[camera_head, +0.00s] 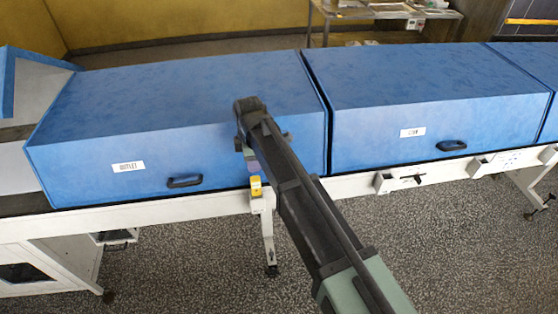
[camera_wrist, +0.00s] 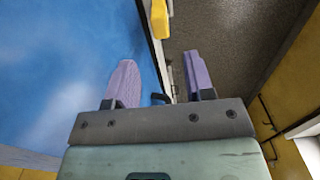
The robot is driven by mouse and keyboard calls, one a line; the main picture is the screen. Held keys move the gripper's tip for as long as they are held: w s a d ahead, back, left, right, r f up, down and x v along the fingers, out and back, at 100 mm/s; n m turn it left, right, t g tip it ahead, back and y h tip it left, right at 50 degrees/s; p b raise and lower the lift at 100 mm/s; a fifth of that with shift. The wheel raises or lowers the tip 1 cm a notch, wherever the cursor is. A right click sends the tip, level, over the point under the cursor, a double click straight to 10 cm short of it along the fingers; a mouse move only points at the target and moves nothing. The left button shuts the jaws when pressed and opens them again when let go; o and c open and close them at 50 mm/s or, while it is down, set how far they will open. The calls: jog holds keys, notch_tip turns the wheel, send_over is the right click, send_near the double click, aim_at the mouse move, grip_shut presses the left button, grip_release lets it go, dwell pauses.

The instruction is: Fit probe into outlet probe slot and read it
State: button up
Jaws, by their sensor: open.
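A small yellow piece (camera_head: 256,187), which looks like the probe, sits upright at a white holder (camera_head: 262,204) on the machine's front rail, below the right end of the blue cover labelled OUTLET (camera_head: 90,165). Its yellow body also shows at the top of the wrist view (camera_wrist: 160,18). My gripper (camera_head: 252,166) is just above it in the head view, beside the cover's front face. In the wrist view my gripper (camera_wrist: 162,78) has its purple fingers apart with nothing held between them. The yellow piece lies beyond the fingertips. I cannot make out the outlet probe slot.
A second blue cover (camera_head: 420,100) stands right of a narrow gap. Black handles (camera_head: 185,182) stick out from the cover fronts. White boxes (camera_head: 385,182) sit on the rail (camera_head: 345,187) farther right. The speckled floor (camera_head: 190,265) in front is mostly clear.

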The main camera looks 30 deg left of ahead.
jog(key=shift+w+d+f, duration=0.1)
jog(key=w+d+m, duration=0.2)
jog(key=d+m, duration=0.6)
jog(key=d, duration=1.2)
jog(key=w+d+m, duration=0.2)
jog(key=d+m, duration=0.6)
jog(key=d, duration=1.1)
jog(key=s+d+m, duration=0.3)
jog(key=d+m, duration=0.2)
jog(key=d, duration=0.2)
jog(key=s+d+m, duration=0.3)
jog(key=d+m, duration=0.1)
jog(key=d, duration=0.4)
jog(key=shift+m, duration=0.4)
notch_tip(320, 180, down, 8)
jog(key=b, duration=0.7)
jog(key=shift+b, duration=0.4)
